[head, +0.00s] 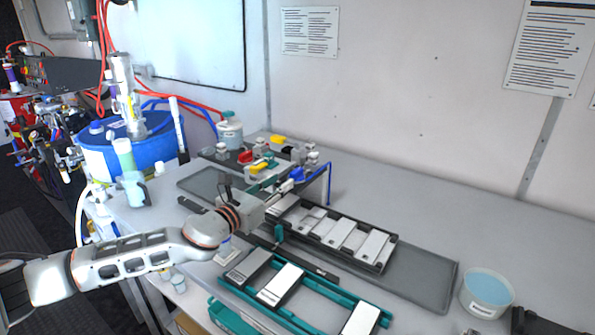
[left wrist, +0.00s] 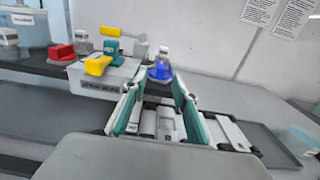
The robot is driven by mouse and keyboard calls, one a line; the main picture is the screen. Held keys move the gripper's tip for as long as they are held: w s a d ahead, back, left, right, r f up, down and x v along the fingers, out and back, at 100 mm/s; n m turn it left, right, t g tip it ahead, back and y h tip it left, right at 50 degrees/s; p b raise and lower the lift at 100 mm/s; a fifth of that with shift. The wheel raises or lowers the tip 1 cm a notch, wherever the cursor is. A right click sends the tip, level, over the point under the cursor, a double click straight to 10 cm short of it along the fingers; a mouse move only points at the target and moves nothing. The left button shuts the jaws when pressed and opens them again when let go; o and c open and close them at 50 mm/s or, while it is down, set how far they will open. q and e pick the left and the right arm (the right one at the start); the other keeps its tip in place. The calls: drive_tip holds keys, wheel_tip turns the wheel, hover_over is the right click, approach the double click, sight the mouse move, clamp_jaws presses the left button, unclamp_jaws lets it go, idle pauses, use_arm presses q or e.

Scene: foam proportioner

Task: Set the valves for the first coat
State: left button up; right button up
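A manifold at the back of the bench carries a red valve handle (head: 246,156) and yellow valve handles, one in front (head: 262,163) and one behind (head: 278,139). In the left wrist view the red handle (left wrist: 61,52) is at left, and a yellow handle (left wrist: 98,65) sits above a grey labelled block (left wrist: 105,82). A second yellow handle (left wrist: 109,31) with a teal part is behind it. My left gripper (head: 282,183) is in front of the manifold. Its fingers (left wrist: 155,92) are apart with nothing between them. A blue part (left wrist: 160,70) shows beyond the fingers. My right gripper is not identifiable.
A black tray of pale panels (head: 342,237) lies right of my left gripper. A teal rack (head: 318,310) stands at the front edge. A blue-topped tub (head: 487,291) is at right. A blue drum (head: 150,145) with hoses stands at left. The right rear bench is clear.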

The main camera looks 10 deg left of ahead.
sight(291, 174)
use_arm(q)
drive_tip(key=shift+x, duration=3.55)
clamp_jaws()
